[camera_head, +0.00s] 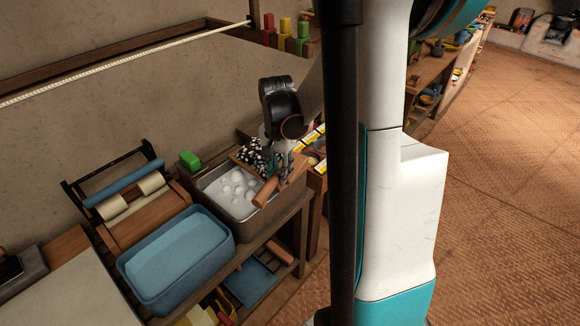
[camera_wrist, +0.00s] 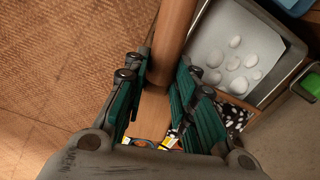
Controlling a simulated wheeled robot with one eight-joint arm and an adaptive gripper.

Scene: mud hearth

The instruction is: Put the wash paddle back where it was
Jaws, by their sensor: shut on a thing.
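The wooden wash paddle (camera_head: 266,194) is in my gripper (camera_head: 284,168), above the right end of a grey metal basin (camera_head: 213,204). In the wrist view the paddle (camera_wrist: 174,40) runs between the teal-padded fingers of my gripper (camera_wrist: 157,98), its round part toward the top and a broader flat part lower down. My gripper is shut on it. The paddle is clear of the white lumps in the basin, which also shows in the wrist view (camera_wrist: 270,88). The arm hides part of the paddle in the head view.
A blue tub (camera_head: 205,252) of water stands left of the metal basin. A box of black-and-white pieces (camera_head: 254,152) is beyond the basin. Open woven floor (camera_head: 510,180) lies right.

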